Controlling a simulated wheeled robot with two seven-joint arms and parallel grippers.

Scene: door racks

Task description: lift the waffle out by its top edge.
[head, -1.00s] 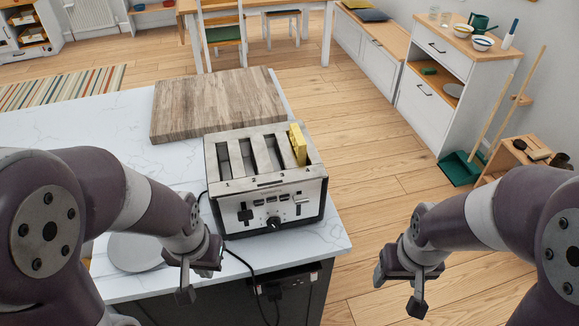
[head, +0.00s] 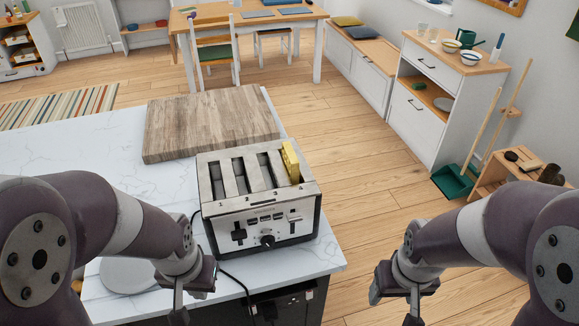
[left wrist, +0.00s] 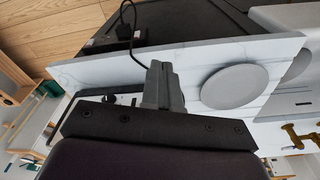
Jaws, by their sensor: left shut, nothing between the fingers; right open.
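The yellow waffle (head: 290,162) stands upright in the rightmost slot, numbered 4, of the silver toaster (head: 262,229). Its top sticks out above the slot and its lower part is hidden. The other slots look empty. My left gripper (head: 178,312) is shut and empty, low in front of the counter's near edge, left of the toaster and well apart from the waffle. Its closed fingers (left wrist: 163,82) show in the left wrist view, where the waffle cannot be made out. My right gripper (head: 415,312) is open and empty over the floor, right of the counter.
A wooden board (head: 210,124) lies behind the toaster on the white counter (head: 70,140). A round grey plate (left wrist: 235,86) lies on the counter near my left gripper. A black cable (head: 238,284) hangs over the front edge. Floor right of the counter is open.

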